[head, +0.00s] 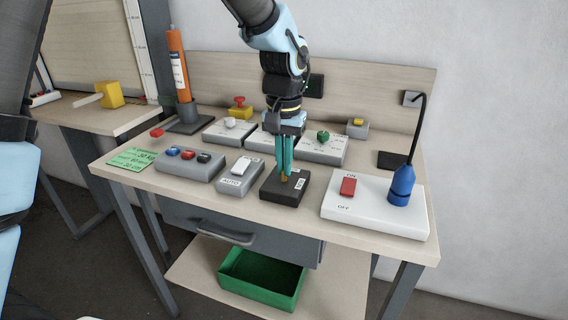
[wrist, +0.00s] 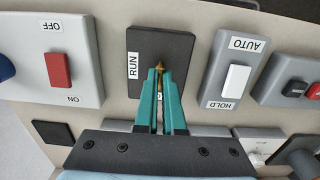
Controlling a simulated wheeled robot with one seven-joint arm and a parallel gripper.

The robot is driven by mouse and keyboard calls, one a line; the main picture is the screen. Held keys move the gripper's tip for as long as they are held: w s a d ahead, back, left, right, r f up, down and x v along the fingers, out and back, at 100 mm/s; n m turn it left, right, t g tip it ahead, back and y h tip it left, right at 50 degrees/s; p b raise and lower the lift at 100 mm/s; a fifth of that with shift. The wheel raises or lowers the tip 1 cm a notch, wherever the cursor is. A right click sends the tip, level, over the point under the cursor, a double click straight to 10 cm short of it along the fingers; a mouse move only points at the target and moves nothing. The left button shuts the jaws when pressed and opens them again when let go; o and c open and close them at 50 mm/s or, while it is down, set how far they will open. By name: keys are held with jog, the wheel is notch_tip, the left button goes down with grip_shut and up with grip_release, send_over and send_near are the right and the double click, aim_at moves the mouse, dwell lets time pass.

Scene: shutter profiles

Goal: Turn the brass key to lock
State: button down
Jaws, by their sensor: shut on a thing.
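The brass key (head: 284,178) stands in a dark key-switch box (head: 272,190) near the front edge of the bench. My gripper (head: 286,174) reaches down from above with its teal fingers shut on the key. In the wrist view, the brass key (wrist: 159,69) shows between the fingertips of my gripper (wrist: 159,75), over the dark box (wrist: 176,45) with a RUN label (wrist: 134,65). A second label on the box is mostly hidden behind the fingers. The exact angle of the key is hard to tell.
A white ON/OFF box with a red rocker (head: 348,186) and a blue lamp base (head: 402,186) stand right. A grey AUTO box (head: 240,177) and a button box (head: 190,164) stand left. Knob boxes (head: 320,150) are behind. A green bin (head: 262,280) sits below.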

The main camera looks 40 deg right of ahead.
dwell(0.4)
jog(key=c, duration=1)
grip_release()
notch_tip(320, 180, up, 11)
jog(key=shift+f+b, duration=0.1)
jog(key=shift+b, duration=0.6)
